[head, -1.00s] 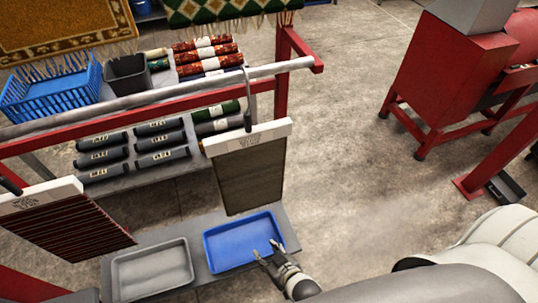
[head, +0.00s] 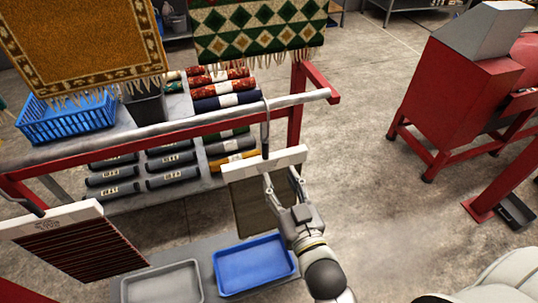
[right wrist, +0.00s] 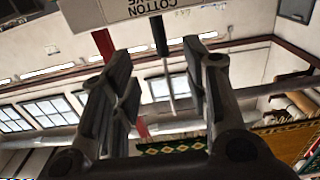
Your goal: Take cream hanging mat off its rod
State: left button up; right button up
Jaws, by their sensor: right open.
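A hanging mat (head: 252,208) with a cream header bar (head: 250,167) hangs by a dark hook (head: 265,130) from the grey rod (head: 180,127). Its body looks dark olive-brown, and my gripper hides part of it. My right gripper (head: 282,180) is open in front of the mat, fingertips just below the header's right half. Contact cannot be told. In the right wrist view the fingers (right wrist: 155,65) stand apart with nothing between them that I can tell is held. The header with a printed COTTON label (right wrist: 200,20) shows beyond them at the top. My left gripper is out of view.
A dark red striped mat (head: 80,245) hangs at the left of the same rod. A blue tray (head: 253,264) and a grey tray (head: 160,284) lie below. Rolled rugs fill the shelf (head: 190,187) behind. The floor right of the rack is clear up to a red machine (head: 455,85).

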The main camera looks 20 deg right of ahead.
aim_at(267, 151)
jog(key=shift+w+a+b, duration=0.1)
jog(key=shift+w+b, duration=0.4)
jog(key=shift+w, duration=3.95)
jog(key=shift+w+a, duration=0.1)
jog(key=shift+w, duration=1.2)
jog(key=shift+c, duration=0.3)
grip_shut()
